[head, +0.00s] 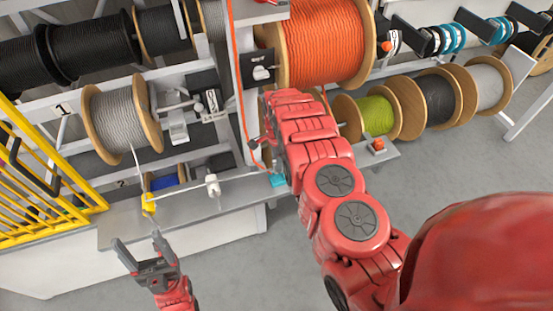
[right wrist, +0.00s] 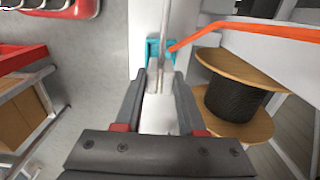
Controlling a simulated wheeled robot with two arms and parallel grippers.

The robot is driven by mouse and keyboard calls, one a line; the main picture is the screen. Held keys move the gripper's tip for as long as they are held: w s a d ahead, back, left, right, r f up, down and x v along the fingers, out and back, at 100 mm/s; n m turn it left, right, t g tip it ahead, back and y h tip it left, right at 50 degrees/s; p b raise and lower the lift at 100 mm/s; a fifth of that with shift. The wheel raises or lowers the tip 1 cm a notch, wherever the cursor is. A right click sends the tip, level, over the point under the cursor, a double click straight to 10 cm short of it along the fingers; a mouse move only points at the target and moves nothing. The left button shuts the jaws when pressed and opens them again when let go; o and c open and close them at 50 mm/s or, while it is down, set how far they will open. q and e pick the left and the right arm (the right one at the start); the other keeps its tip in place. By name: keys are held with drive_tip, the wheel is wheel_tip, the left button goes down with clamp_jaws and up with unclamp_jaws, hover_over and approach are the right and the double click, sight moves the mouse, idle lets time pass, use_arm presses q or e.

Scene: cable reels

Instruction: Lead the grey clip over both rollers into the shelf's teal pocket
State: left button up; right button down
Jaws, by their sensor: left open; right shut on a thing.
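A grey cable runs from the grey cable reel (head: 122,118) down to the yellow roller (head: 148,202), then right past the white roller (head: 213,185) towards the teal pocket (head: 278,180) on the shelf. Whether the cable rests on each roller is too small to tell. My right gripper (right wrist: 158,88) is shut on the pale grey clip (right wrist: 157,114); its arm hides most of it in the head view. The teal pocket (right wrist: 153,48) shows just beyond the fingertips; the clip appears outside it. My left gripper (head: 143,256) is open and empty, below the yellow roller.
An orange cable (head: 234,80) hangs from above to near the teal pocket. A large orange reel (head: 325,45) stands above my right arm. A yellow barrier (head: 40,190) is at the left. The grey shelf (head: 120,232) has clear floor in front.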

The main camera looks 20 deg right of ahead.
drive_tip(key=shift+f+b, duration=0.8)
drive_tip(key=shift+f, duration=0.75)
drive_tip(key=shift+f+b, duration=1.05)
drive_tip(key=shift+f, duration=0.35)
drive_tip(key=shift+c, duration=2.1)
unclamp_jaws()
drive_tip(key=shift+r, duration=0.15)
wheel_tip(320, 180, up, 8)
drive_tip(key=b, duration=0.2)
drive_tip(key=shift+w+b, duration=0.15)
drive_tip(key=shift+b, duration=0.2)
wheel_tip(320, 180, up, 9)
drive_tip(key=p, duration=0.6)
drive_tip(key=shift+p, duration=0.4)
drive_tip(key=shift+s, duration=0.2)
